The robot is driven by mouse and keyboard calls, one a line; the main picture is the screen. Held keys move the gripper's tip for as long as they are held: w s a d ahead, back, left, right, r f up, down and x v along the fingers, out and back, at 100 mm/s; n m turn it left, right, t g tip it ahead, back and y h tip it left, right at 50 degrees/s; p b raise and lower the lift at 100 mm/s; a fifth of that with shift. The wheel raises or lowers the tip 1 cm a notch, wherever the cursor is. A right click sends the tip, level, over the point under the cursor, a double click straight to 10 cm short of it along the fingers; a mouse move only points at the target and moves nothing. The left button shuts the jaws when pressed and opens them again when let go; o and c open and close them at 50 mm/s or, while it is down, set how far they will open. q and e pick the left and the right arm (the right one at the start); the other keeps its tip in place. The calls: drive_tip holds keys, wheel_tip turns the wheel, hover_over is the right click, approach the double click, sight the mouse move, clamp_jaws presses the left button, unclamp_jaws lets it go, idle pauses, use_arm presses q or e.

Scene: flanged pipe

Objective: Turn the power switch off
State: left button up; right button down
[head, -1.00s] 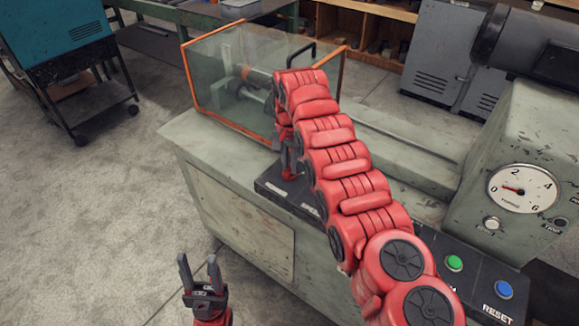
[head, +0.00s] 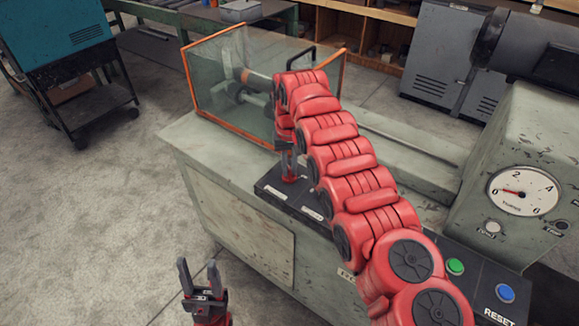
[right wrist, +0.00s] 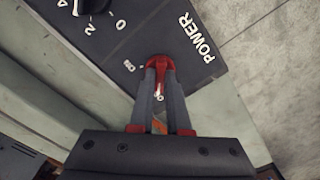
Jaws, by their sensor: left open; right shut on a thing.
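The power switch is a small red lever (right wrist: 159,61) on a black panel (right wrist: 135,38) beside the white POWER label (right wrist: 195,37) in the right wrist view. My right gripper (right wrist: 160,72) is shut on this lever, one finger on each side. In the head view my right gripper (head: 287,160) points down onto the black panel (head: 262,186) at the bench's front edge. The lever's exact tilt is hard to tell, as the fingers cover part of it. My left gripper (head: 202,279) is open and empty, low over the floor.
A dark knob (right wrist: 90,5) with a number scale sits on the same panel. A glass guard with an orange frame (head: 237,127) stands behind it. At right are a gauge (head: 523,191), a green button (head: 455,267) and a blue RESET button (head: 505,292).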

sight(289, 171)
idle(0.4)
drive_tip(key=c, duration=0.9)
unclamp_jaws()
drive_tip(key=shift+r, duration=0.1)
drive_tip(key=shift+r, duration=0.55)
wheel_tip(289, 171, up, 16)
drive_tip(key=p, duration=1.4)
drive_tip(key=shift+r, duration=0.1)
